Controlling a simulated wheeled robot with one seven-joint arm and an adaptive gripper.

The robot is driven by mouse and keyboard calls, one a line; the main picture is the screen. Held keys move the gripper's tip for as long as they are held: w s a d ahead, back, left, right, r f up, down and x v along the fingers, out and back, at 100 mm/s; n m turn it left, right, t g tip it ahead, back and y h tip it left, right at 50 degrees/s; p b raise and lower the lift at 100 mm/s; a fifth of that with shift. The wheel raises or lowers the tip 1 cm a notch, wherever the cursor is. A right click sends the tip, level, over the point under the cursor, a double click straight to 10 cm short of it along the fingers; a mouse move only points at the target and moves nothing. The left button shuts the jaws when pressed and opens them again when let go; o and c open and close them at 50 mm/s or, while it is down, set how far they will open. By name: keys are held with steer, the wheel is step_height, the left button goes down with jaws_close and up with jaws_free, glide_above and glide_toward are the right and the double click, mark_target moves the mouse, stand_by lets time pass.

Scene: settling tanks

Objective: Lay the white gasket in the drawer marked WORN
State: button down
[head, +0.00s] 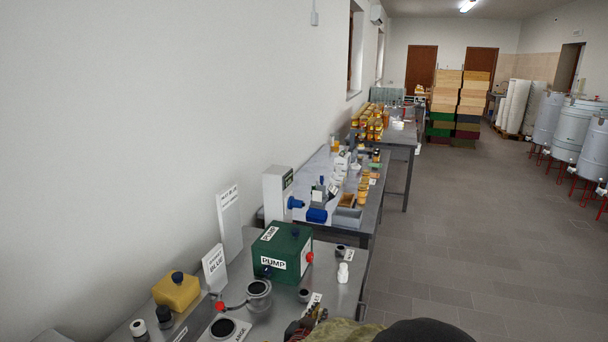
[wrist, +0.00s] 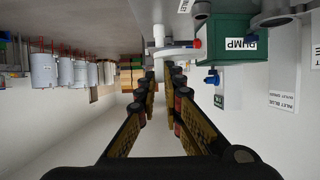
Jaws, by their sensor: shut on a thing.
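My gripper (wrist: 162,72) is shut on the white gasket (wrist: 178,51), which shows nearly edge-on as a pale flat band at the fingertips in the wrist view. The wrist picture is upside down. In the head view part of my gripper (head: 308,322) shows low at the bottom, over the near bench's right edge; I cannot make out the gasket there. No drawer and no label reading WORN can be read in either view.
The near bench (head: 330,262) carries a green PUMP box (head: 282,250), a small white fitting (head: 343,273), a yellow block (head: 176,291) and several dark-topped ports. A second bench with jars stands beyond. The grey floor (head: 450,240) to the right is clear up to the steel tanks (head: 572,130).

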steer(key=s+d+f+n+y, duration=0.2)
steer(key=s+d+f, duration=0.1)
steer(key=d+f, duration=0.65)
steer(key=s+d+f+n+y, duration=0.1)
steer(key=s+d+f+y, duration=0.1)
steer(key=s+d+f, duration=0.3)
steer(key=shift+s+d+f+n+t, duration=0.15)
steer(key=shift+s+f+n+t, duration=0.2)
steer(key=shift+s+f, duration=1)
steer(key=shift+s+r, duration=0.3)
steer(key=shift+r, duration=0.05)
